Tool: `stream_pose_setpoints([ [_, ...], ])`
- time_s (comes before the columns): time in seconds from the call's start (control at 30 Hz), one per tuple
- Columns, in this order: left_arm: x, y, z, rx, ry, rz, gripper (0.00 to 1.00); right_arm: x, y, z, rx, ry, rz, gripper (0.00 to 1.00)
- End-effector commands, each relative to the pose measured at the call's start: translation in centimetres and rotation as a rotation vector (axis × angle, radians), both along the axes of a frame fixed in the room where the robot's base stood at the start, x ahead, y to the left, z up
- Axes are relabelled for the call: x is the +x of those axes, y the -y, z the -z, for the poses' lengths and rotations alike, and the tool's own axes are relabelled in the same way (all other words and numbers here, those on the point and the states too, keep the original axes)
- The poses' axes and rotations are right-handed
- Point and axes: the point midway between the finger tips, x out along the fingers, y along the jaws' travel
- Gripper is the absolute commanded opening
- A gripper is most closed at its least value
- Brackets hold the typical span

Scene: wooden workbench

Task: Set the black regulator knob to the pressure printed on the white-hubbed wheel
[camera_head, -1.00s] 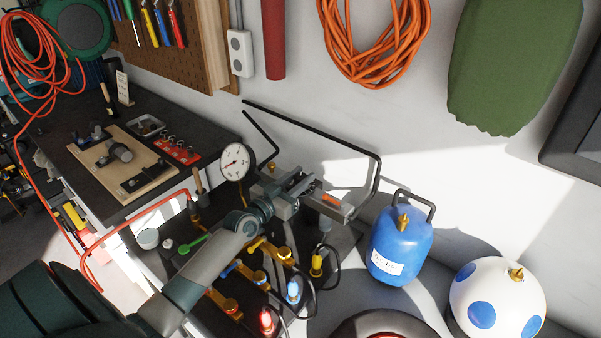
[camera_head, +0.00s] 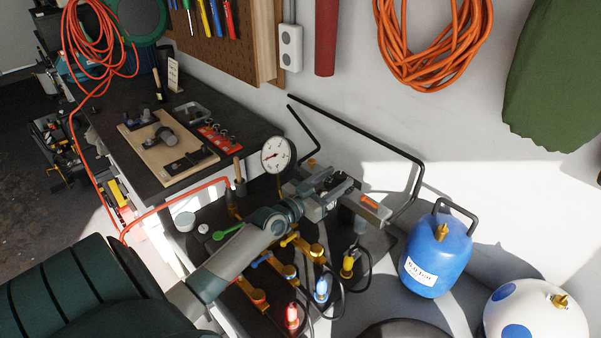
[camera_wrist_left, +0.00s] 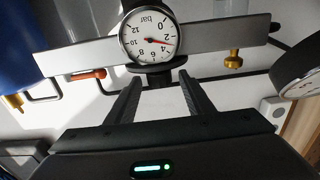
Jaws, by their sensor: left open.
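My left gripper (camera_head: 336,190) is at the regulator bar (camera_head: 368,207) on the bench's right part. In the left wrist view its fingers (camera_wrist_left: 159,78) are spread, one on either side of the black knob (camera_wrist_left: 154,76), under a round gauge (camera_wrist_left: 148,37). I cannot tell whether they touch the knob. That gauge appears upside down, marked in bar; its red needle points between 2 and 4. A black tyre (camera_head: 405,330) is cut off at the bottom edge of the head view; its hub and any print are out of sight. My right gripper is not in view.
A blue tank (camera_head: 436,255) labelled 6.0 bar and a white tank with blue spots (camera_head: 535,312) stand right of the bench. Another gauge (camera_head: 276,155) stands behind my arm. Brass valves (camera_head: 285,268) and coloured hose fittings (camera_head: 321,288) crowd the front.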

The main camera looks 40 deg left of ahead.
Motion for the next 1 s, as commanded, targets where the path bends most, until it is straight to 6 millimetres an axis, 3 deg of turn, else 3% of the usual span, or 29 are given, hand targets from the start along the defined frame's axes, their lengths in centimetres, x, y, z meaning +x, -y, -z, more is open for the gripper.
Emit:
stream_pose_setpoints([
  [0.7,-11.9,-0.9,0.3,0.002,-0.001,0.000,0.48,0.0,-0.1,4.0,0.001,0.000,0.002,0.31],
  [1.0,-14.6,-1.2,0.1,0.002,0.001,-0.001,0.48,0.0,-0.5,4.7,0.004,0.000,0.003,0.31],
])
